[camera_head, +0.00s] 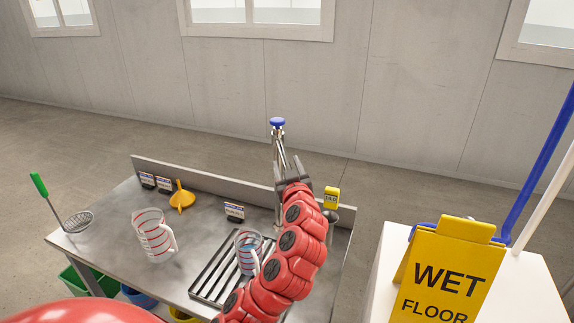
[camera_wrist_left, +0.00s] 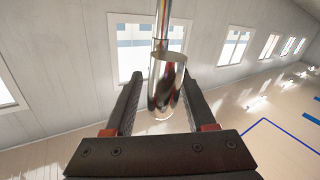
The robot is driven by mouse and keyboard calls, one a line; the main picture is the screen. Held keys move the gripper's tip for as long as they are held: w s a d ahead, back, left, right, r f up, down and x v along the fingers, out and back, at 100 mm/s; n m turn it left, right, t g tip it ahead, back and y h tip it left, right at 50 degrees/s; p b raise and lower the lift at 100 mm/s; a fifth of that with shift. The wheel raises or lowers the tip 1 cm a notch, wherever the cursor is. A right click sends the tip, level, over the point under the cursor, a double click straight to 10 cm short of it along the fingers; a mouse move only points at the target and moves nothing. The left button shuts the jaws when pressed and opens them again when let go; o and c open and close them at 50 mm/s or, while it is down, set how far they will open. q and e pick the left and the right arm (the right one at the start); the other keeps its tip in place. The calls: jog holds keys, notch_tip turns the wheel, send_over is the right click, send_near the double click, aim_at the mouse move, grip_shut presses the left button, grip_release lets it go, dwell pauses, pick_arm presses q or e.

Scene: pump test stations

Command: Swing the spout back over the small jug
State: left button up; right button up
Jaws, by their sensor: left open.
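The chrome pump column with a blue cap (camera_head: 277,122) stands at the back of the steel bench. My left gripper (camera_head: 290,172) is beside its upper part, with its fingers pointing up toward it. In the left wrist view, a chrome cylinder (camera_wrist_left: 165,90) with a thin rod above it shows between the two open black fingers; I cannot tell if they touch it. The spout itself is not clearly seen behind my arm. A smaller clear jug (camera_head: 243,243) with some blue in it stands on the slotted drip grate, partly hidden by my arm. My right gripper is not in view.
A larger clear jug (camera_head: 150,235) with red marks stands left on the bench (camera_head: 120,215). A yellow funnel (camera_head: 181,198), small label cards (camera_head: 235,211) and a green-handled strainer (camera_head: 77,221) are there too. A yellow wet-floor sign (camera_head: 440,278) stands at right.

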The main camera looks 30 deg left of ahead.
pick_arm(q)
grip_shut()
dwell(1.4)
